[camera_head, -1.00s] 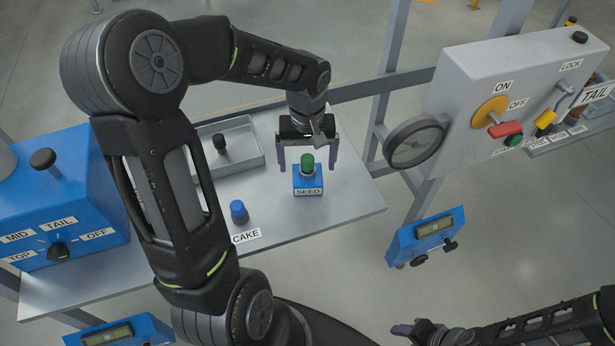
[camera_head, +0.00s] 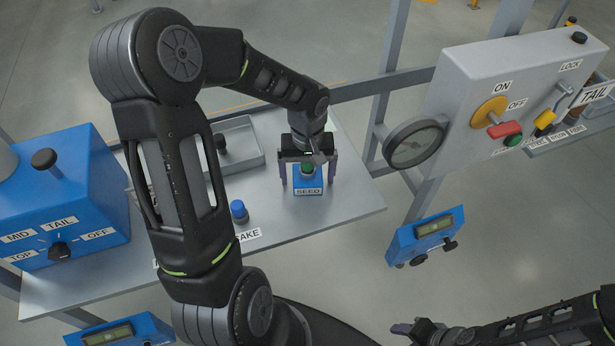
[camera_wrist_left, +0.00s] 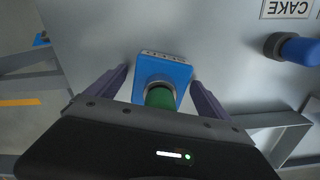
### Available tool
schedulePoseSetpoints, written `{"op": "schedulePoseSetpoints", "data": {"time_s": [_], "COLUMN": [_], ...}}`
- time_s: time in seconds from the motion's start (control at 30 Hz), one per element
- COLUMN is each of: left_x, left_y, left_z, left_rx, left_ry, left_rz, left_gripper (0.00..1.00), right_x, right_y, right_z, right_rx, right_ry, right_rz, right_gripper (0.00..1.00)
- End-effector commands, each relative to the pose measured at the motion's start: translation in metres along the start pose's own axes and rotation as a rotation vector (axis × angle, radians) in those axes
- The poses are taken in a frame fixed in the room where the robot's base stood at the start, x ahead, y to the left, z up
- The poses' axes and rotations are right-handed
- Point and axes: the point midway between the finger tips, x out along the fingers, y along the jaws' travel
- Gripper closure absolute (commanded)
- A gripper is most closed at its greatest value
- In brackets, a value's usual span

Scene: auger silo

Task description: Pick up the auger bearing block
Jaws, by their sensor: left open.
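A blue block labelled SEED (camera_head: 308,187) with a green round top stands upright on the grey table; no label in view names a bearing block, so I take this as the auger bearing block. My left gripper (camera_head: 309,178) is open, pointing down over the block, with one finger on each side. In the left wrist view the blue block (camera_wrist_left: 163,72) and its green top lie between the two spread fingers (camera_wrist_left: 158,80), with gaps on both sides. My right gripper (camera_head: 418,329) is at the bottom right, far from the table; its jaws are unclear.
A blue knob (camera_head: 239,211) stands left of the block, by a partly hidden CAKE label. A grey tray (camera_head: 240,135) with a dark knob lies behind it. A blue selector box (camera_head: 65,195) stands at left. A grey switch panel (camera_head: 500,90) with a gauge is at right.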

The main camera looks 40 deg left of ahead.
Motion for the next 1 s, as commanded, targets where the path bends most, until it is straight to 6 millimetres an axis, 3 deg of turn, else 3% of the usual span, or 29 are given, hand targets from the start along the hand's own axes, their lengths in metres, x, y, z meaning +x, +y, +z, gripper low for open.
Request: {"op": "schedulePoseSetpoints", "data": {"time_s": [0.37, 1.0], "left_x": [-0.0003, -0.0003], "left_y": [0.0, 0.0001], "left_z": [0.0, 0.0], "left_rx": [0.0, 0.0], "left_ry": [0.0, 0.0], "left_rz": [0.0, 0.0], "left_gripper": [0.1, 0.62], "right_x": [0.0, 0.0], "right_y": [0.0, 0.0], "right_z": [0.0, 0.0], "right_rx": [0.0, 0.0], "right_ry": [0.0, 0.0], "right_rz": [0.0, 0.0], "right_gripper": [0.5, 0.5]}}
